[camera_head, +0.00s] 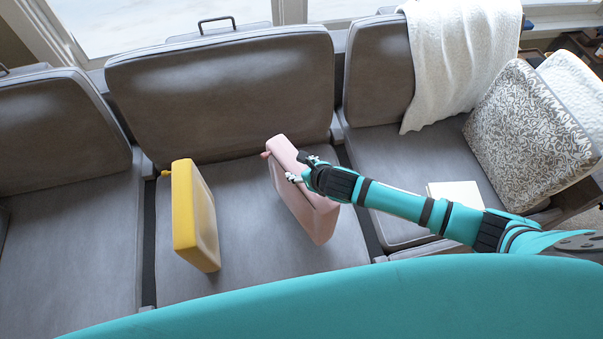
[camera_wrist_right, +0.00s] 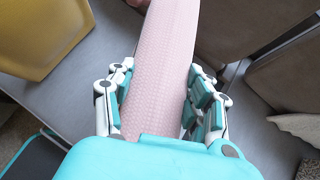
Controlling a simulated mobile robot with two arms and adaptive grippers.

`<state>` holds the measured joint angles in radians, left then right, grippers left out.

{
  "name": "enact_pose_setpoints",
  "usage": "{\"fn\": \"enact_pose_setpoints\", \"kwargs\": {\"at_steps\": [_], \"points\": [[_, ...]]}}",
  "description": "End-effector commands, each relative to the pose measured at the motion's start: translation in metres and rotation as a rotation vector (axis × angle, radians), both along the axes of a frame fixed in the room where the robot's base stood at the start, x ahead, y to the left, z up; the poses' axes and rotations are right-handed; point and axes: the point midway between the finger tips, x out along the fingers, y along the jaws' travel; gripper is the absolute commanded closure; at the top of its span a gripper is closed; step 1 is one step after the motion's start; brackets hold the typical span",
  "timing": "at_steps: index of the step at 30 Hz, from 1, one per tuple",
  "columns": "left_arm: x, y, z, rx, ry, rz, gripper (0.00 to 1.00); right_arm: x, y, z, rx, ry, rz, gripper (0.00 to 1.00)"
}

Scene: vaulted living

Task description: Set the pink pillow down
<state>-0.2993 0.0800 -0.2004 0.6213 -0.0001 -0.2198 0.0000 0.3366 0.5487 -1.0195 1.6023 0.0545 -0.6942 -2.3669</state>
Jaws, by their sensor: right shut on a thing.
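The pink pillow (camera_head: 302,193) is a flat block standing on its edge at the middle seat of the grey sofa (camera_head: 165,279). I cannot tell whether its lower edge touches the cushion. My right gripper (camera_head: 298,171) is shut on the pillow near its upper edge. In the right wrist view the pillow (camera_wrist_right: 162,60) runs between both fingers of the right gripper (camera_wrist_right: 160,103), which press its two sides. My left gripper is not in view.
A yellow pillow (camera_head: 193,215) stands on the same seat, left of the pink one, with bare cushion between. A patterned pillow (camera_head: 530,135), a white blanket (camera_head: 460,55) and a white flat object (camera_head: 456,194) are on the right seat. The left seat (camera_head: 65,225) is clear.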

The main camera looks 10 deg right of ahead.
Motion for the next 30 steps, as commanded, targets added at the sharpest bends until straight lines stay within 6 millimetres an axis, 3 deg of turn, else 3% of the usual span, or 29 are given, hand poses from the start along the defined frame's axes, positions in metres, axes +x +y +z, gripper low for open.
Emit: {"fn": "enact_pose_setpoints", "kwargs": {"at_steps": [3,11,22,23,28,30], "points": [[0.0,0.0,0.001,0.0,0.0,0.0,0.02,0.005,-0.001,-0.002,0.003,-0.003,-0.001,1.0],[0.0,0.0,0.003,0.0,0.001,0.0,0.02,0.005,0.0,-0.032,0.002,-0.002,0.0,1.0],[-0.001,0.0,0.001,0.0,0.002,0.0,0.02,0.005,-0.001,-0.037,0.001,-0.003,0.001,1.0],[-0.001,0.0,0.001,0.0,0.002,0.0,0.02,0.004,-0.002,-0.039,0.0,0.0,0.0,0.48],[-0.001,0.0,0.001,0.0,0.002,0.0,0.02,0.004,-0.002,-0.038,0.0,0.0,0.0,0.26],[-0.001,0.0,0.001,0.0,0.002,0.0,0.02,0.003,-0.002,-0.038,0.0,0.0,0.0,0.26]]}}
